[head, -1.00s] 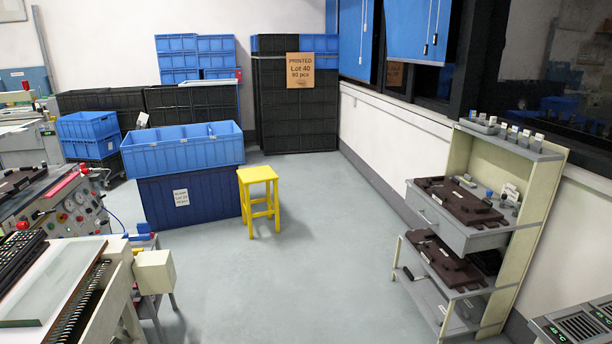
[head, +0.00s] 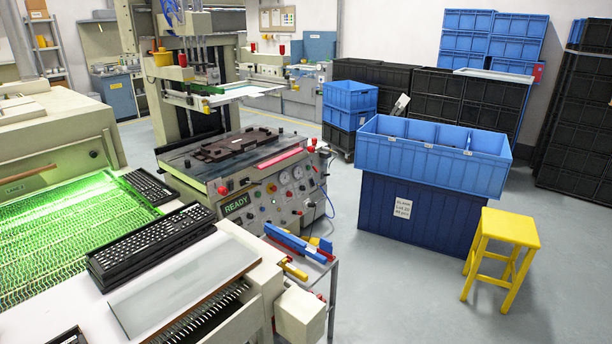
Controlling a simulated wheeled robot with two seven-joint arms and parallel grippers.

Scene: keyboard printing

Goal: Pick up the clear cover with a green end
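I cannot make out for certain a clear cover with a green end. A pale flat panel (head: 245,92) with a green strip (head: 205,89) at its left sits under the head of the printing machine at the back; I cannot tell if it is a cover. A whitish, glassy plate (head: 185,285) lies on the conveyor machine in front, and no green end shows on it. Neither of my grippers is in view.
Black keyboards (head: 150,243) lie beside the plate, near the green-lit conveyor belt (head: 60,225). Blue, red and yellow tools (head: 298,243) lie on a small side stand. A blue crate (head: 435,155) and yellow stool (head: 503,240) stand right. Grey floor (head: 400,285) is clear in front.

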